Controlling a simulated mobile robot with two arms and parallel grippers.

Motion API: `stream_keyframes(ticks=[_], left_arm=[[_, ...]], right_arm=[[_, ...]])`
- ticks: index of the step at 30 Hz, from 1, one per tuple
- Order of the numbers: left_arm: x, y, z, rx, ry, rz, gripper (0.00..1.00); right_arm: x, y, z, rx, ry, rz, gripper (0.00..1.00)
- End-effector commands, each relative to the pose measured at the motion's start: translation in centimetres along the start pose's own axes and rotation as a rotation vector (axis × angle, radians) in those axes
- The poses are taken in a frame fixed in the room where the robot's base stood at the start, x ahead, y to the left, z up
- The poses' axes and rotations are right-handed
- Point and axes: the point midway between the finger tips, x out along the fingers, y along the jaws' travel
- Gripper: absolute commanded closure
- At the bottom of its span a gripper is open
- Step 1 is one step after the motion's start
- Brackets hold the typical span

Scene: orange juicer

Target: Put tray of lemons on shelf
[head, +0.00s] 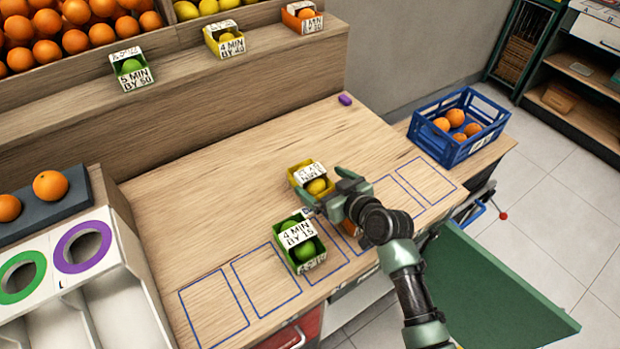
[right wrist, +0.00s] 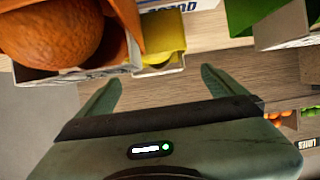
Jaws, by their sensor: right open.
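The tray of lemons (head: 297,173) is a small yellow box with a white label, standing on the wooden counter. It also shows in the right wrist view (right wrist: 175,30), ahead of the fingers. My right gripper (head: 328,193) is open beside the tray's near right side, with nothing visible between its fingers (right wrist: 160,80). The shelf (head: 170,82) is the wooden ledge at the back, bearing a green tray (head: 131,74), a yellow tray (head: 226,45) and an orange tray (head: 301,17). My left gripper is not in view.
A green tray of limes (head: 300,248) stands just left of my gripper. An orange tray (right wrist: 130,20) with an orange is close by, mostly hidden by my arm in the head view. A blue crate (head: 459,128) is at right.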

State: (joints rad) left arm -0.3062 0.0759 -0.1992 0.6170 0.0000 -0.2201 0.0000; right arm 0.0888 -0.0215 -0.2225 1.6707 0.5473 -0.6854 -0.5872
Motion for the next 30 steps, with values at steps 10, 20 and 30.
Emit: stream_keyframes(ticks=[10,20,30], left_arm=[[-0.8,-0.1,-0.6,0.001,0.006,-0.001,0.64],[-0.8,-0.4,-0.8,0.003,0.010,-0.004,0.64],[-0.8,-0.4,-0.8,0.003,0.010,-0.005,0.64]], right_arm=[[3.8,0.2,0.1,0.001,0.000,0.000,0.02],[3.9,0.2,0.1,0.000,0.000,0.001,0.21],[3.9,0.2,0.1,0.000,0.002,0.002,0.85]])
